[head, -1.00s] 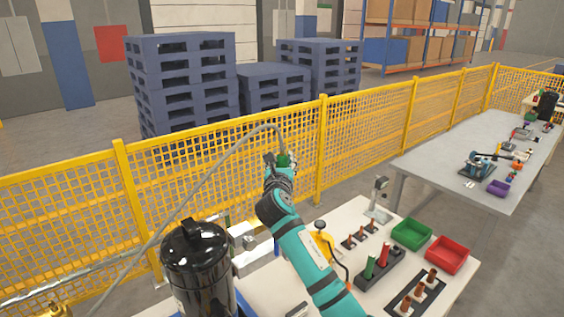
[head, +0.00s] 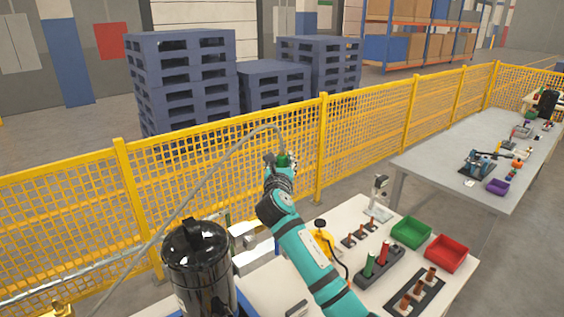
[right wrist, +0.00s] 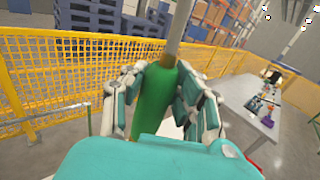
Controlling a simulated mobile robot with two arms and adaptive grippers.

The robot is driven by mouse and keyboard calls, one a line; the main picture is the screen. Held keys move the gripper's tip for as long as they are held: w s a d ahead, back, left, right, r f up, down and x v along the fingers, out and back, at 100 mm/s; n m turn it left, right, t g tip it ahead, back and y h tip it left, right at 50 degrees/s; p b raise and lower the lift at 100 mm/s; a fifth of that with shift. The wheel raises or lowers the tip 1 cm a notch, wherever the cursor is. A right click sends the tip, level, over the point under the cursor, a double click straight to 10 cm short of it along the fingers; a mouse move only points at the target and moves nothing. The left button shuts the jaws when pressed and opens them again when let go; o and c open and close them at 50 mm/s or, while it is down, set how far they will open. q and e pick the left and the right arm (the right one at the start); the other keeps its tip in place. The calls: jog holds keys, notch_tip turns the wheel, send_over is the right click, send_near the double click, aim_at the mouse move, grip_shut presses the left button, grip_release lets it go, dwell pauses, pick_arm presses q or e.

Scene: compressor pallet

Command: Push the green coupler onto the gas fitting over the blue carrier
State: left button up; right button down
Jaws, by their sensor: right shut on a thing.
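The green coupler (right wrist: 156,98) is held upright between the fingers of my right gripper (right wrist: 158,92), which is shut on it. In the head view the coupler (head: 283,160) shows as a small green piece at the tip of my right gripper (head: 281,163), above the far side of the white table. A grey hose (head: 215,163) rises from the coupler and arcs down to the left. The gas fitting and the blue carrier cannot be made out clearly; a strip of blue shows beside the black cylinder. My left gripper is not in view.
A black cylinder (head: 199,267) stands at the front left. Green (head: 411,232) and red (head: 446,253) bins and a rack with green and red handles (head: 379,262) are on the white table to the right. A yellow mesh fence (head: 220,170) runs behind.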

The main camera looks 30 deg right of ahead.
jog(key=shift+r, duration=0.1)
jog(key=shift+p, duration=0.5)
jog(key=shift+f+b, duration=0.85)
jog(key=shift+f, duration=1.15)
jog(key=c, duration=0.9)
grip_release()
jog(key=shift+c, duration=0.2)
jog(key=v, duration=1.2)
